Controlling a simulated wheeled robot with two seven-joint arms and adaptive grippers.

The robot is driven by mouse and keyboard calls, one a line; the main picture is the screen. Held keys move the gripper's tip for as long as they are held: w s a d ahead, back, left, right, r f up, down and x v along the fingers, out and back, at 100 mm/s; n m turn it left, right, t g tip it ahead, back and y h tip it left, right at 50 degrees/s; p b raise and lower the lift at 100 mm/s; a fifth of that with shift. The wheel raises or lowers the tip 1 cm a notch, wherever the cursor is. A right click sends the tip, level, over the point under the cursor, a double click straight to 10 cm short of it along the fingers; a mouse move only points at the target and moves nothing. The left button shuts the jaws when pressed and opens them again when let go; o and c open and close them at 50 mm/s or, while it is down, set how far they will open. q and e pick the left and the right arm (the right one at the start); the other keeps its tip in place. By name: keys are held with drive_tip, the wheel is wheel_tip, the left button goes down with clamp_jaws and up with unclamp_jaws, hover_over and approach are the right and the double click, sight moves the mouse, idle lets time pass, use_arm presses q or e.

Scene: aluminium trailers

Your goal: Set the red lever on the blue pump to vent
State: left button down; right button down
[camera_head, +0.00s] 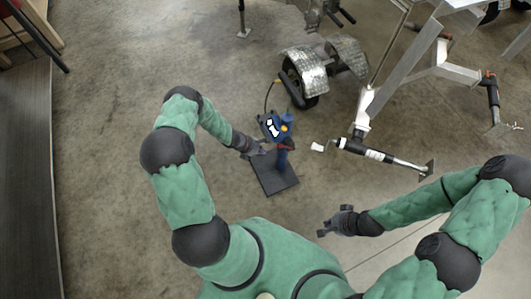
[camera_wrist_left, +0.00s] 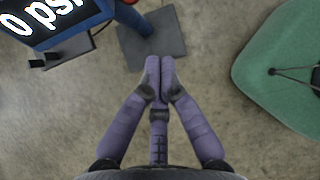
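The blue pump (camera_head: 282,160) stands upright on a dark square base plate (camera_head: 285,183) on the floor in the head view. A display with white characters (camera_head: 271,127) and a yellow part (camera_head: 284,128) sit near its top. A small red part (camera_head: 287,147) shows on the pump's side, perhaps the lever; its setting cannot be read. In the left wrist view, the display (camera_wrist_left: 50,18) is at upper left and a sliver of red (camera_wrist_left: 131,2) at the top edge. My left gripper (camera_head: 264,149) is close beside the pump, its fingertips (camera_wrist_left: 160,65) together and empty. My right gripper (camera_head: 328,224) is apart from the pump, its fingers unclear.
A trailer wheel with a metal fender (camera_head: 305,72) stands behind the pump. A trailer jack (camera_head: 380,155) and a small white object (camera_head: 317,147) lie to the right. A cable (camera_head: 268,95) rises behind the pump. The floor (camera_head: 110,110) at left is clear.

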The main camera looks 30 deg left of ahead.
use_arm(q)
drive_tip(key=shift+d+p+v, duration=0.2)
drive_tip(key=shift+p+v, duration=0.1)
drive_tip(key=shift+v, duration=1.2)
drive_tip(key=shift+w+r, duration=0.1)
drive_tip(key=shift+w, duration=0.05)
drive_tip(key=s+d+r+m+g, duration=0.2)
drive_tip(key=s+d+r+m, duration=0.2)
drive_tip(key=s+d+m, duration=0.5)
drive_tip(key=s+d+r+m+g, duration=0.2)
drive_tip(key=s+d+r+m, duration=0.3)
drive_tip(key=s+d+m, duration=0.5)
drive_tip(key=m, duration=0.8)
drive_tip(key=shift+d+y, duration=0.15)
drive_tip(key=shift+y, duration=0.15)
